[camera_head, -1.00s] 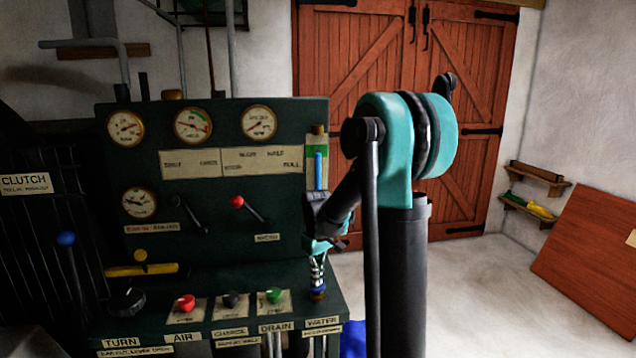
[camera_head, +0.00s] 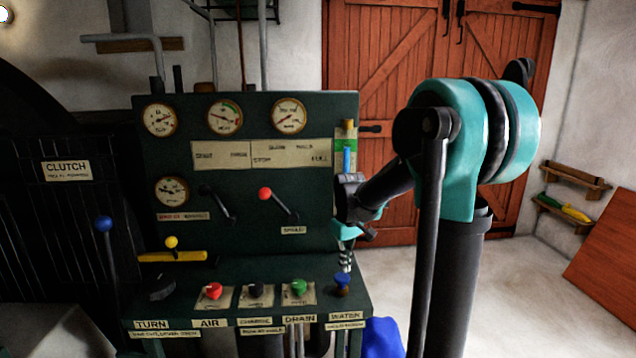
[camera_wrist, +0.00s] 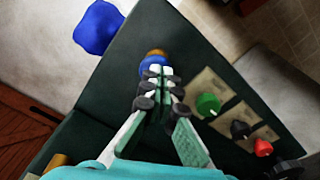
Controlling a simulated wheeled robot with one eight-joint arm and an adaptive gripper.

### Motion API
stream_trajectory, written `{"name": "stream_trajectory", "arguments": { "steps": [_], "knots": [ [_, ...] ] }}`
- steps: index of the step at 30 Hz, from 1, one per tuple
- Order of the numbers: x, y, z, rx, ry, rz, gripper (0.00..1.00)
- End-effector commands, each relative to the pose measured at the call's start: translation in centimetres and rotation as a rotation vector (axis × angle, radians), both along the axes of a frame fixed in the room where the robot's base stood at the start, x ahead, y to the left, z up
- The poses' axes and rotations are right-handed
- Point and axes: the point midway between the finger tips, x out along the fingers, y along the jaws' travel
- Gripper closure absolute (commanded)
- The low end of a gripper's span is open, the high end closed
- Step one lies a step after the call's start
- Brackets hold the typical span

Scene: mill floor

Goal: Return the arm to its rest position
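My arm rises at the right of the head view, its teal joint in front of the red doors. My gripper (camera_head: 345,268) points down over the right end of the control desk, just above the blue WATER knob (camera_head: 342,281). In the wrist view my gripper (camera_wrist: 160,72) has its fingertips close together, with no object seen between them. The blue knob (camera_wrist: 152,65) shows just beyond the tips and is partly hidden by them. I cannot tell whether the tips touch it.
The dark green control panel (camera_head: 250,240) stands close to my gripper. Red (camera_head: 214,291) and green (camera_head: 299,287) knobs line the desk to the left. A blue object (camera_head: 381,338) is low beside the desk. Open floor (camera_head: 520,285) lies to the right, before a wall shelf (camera_head: 563,210).

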Motion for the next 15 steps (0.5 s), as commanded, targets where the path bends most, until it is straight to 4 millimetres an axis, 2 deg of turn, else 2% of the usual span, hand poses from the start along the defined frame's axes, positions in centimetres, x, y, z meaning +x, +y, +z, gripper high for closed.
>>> {"name": "stream_trajectory", "arguments": {
  "steps": [9,15],
  "knots": [
    [-11.1,-2.3,-4.2,0.037,-0.176,-0.252,1.00],
    [-17.1,-3.2,-7.3,0.073,-0.274,-0.394,1.00]
  ]
}}
